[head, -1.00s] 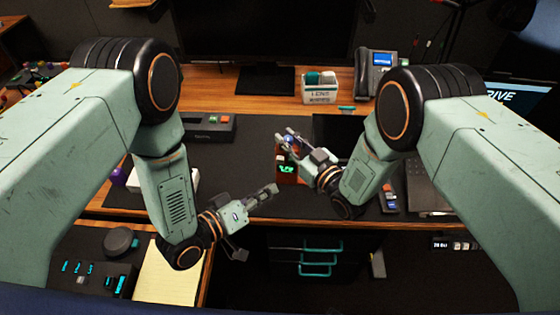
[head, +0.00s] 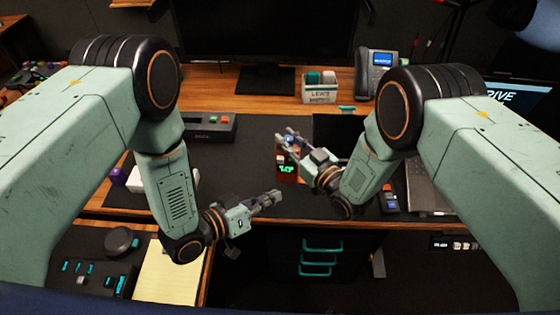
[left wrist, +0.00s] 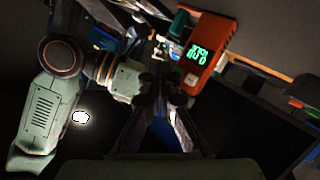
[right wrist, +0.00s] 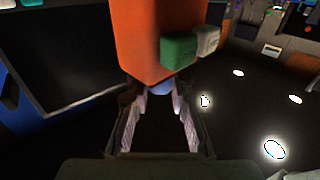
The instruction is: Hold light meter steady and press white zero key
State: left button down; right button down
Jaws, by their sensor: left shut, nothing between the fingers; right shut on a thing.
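The light meter (head: 288,179) is a red-orange box with a lit green display (head: 286,169), near the desk's front edge. My right gripper (head: 283,142) is shut on it at the blue dome end. In the right wrist view the dome (right wrist: 160,88) sits between the fingers (right wrist: 160,104). A white key (right wrist: 207,40) and a green key (right wrist: 178,50) stick out from the meter's side there. My left gripper (head: 278,196) is shut and empty, below and left of the meter, apart from it. The left wrist view shows the meter (left wrist: 225,32) beyond the shut fingertips (left wrist: 160,80).
A white labelled bin (head: 320,95) and a phone (head: 380,65) stand at the back. A yellow pad (head: 168,275) lies at lower left. Drawers with teal handles (head: 322,245) are below the desk edge.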

pick_arm(q)
send_near(289, 163)
jog(key=shift+w+d+f, duration=0.65)
jog(key=shift+d, duration=0.25)
jog(key=shift+w+d+f, duration=0.6)
jog(key=shift+d+f, duration=0.05)
jog(key=shift+d, duration=0.25)
jog(key=shift+w, duration=0.45)
jog(key=shift+w+d, duration=0.1)
jog(key=shift+w, duration=0.4)
dwell(1.0)
jog(key=shift+s, duration=0.95)
jog(key=s, duration=0.5)
jog(key=shift+a, duration=0.3)
